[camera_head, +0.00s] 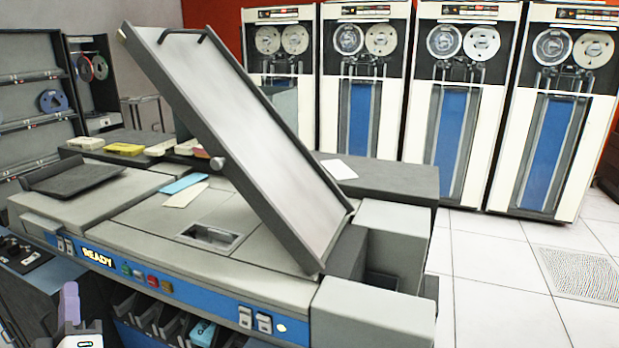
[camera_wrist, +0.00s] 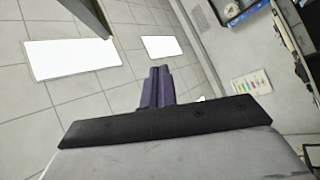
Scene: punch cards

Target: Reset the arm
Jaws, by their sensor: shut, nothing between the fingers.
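My gripper (camera_head: 70,300) is at the lower left in the head view, in front of the grey and blue machine. Its purple fingers point up. In the wrist view the purple fingers (camera_wrist: 160,85) are pressed together with nothing between them. The wrist view looks past them at pale floor tiles. The rest of my arm is mostly out of the head view.
A blue card (camera_head: 183,184) and a cream card (camera_head: 185,196) lie on top. Tape cabinets (camera_head: 461,120) stand behind. Tiled floor (camera_head: 490,270) is open at right.

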